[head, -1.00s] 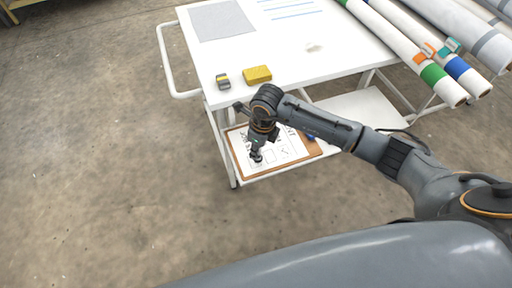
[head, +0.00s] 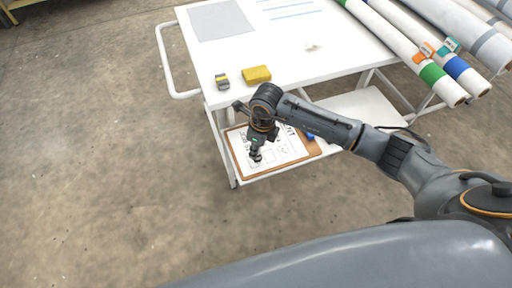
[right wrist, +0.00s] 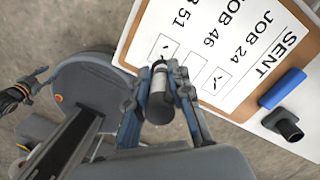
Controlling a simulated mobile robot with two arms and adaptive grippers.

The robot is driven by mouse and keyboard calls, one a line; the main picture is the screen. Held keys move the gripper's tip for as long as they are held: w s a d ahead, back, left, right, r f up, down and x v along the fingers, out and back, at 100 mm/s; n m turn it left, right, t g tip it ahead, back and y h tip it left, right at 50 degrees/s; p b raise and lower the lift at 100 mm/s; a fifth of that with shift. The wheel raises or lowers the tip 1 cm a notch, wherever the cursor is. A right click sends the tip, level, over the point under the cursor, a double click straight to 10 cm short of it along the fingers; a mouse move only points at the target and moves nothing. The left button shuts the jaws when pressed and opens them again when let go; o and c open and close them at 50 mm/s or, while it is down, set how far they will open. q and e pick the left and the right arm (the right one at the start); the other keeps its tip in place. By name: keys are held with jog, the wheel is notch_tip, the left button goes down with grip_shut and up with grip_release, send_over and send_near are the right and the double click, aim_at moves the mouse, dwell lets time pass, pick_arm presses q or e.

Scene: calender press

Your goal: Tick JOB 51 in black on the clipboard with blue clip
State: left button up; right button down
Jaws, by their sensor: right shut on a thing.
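The clipboard (head: 236,150) lies on the trolley's lower shelf, and its blue clip (right wrist: 283,88) shows in the right wrist view. Its sheet (right wrist: 232,45) reads SENT, JOB 24, JOB 46 and JOB 51, with a box beside each job. The JOB 24 box (right wrist: 217,78) holds a black tick. A small dark mark shows in the JOB 51 box (right wrist: 164,46); its shape is unclear. My right gripper (right wrist: 160,88) is shut on a dark marker (right wrist: 160,104) with a pale band, its tip at the JOB 51 box. My left gripper (right wrist: 36,76) is partly visible, its jaws unclear.
A dark block-like part (right wrist: 287,124) sits by the clip. On the trolley top (head: 290,50) are a yellow block (head: 257,74), a small grey-and-yellow item (head: 222,81) and a grey sheet (head: 222,20). Large rolls (head: 405,45) lie at the right. Floor at left is clear.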

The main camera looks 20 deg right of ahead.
jog(key=shift+r+p, duration=1.75)
jog(key=shift+r, duration=1.15)
